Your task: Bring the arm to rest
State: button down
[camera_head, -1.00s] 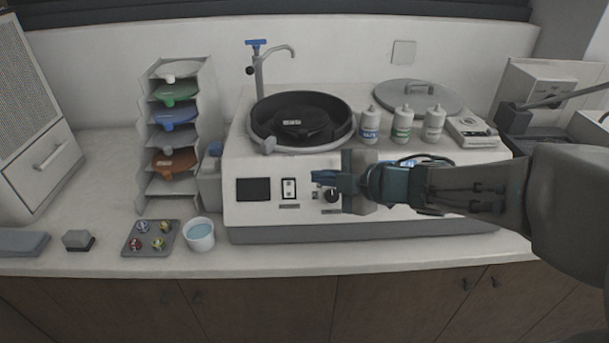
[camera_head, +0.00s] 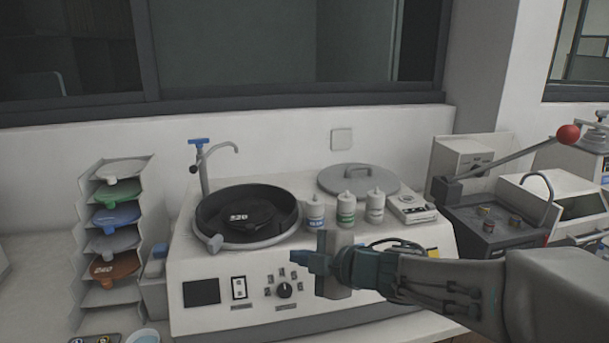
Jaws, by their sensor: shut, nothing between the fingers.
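My gripper (camera_head: 300,260) is shut and empty. It points left and hangs in front of the white polishing machine (camera_head: 203,262), near its front control panel. A black control knob (camera_head: 284,290) shows just below and left of the fingertips. My arm reaches in from the lower right and hides part of the machine's right front. I cannot tell how far the fingertips stand from the panel.
Three bottles (camera_head: 346,208) and a round grey lid (camera_head: 358,178) stand on the machine behind my gripper. A black bowl (camera_head: 247,214) has a tap (camera_head: 205,170) behind it. A disc rack (camera_head: 115,235) stands left. A press with a red-knobbed lever (camera_head: 568,135) stands right.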

jog(key=d+f+m+t+h, duration=0.2)
jog(key=d+m+h, duration=0.8)
jog(key=d+m, duration=0.5)
jog(key=s+f+m+g, duration=0.3)
jog(key=s+m+g, duration=0.1)
jog(key=s, duration=0.4)
jog(key=s+d+f+m+g, duration=0.1)
jog(key=s+f+m+g, duration=0.2)
jog(key=s, duration=0.6)
jog(key=shift+s+f+m+g+h, duration=0.2)
jog(key=shift+f+m+g+h, duration=0.15)
jog(key=shift+f+g, duration=0.2)
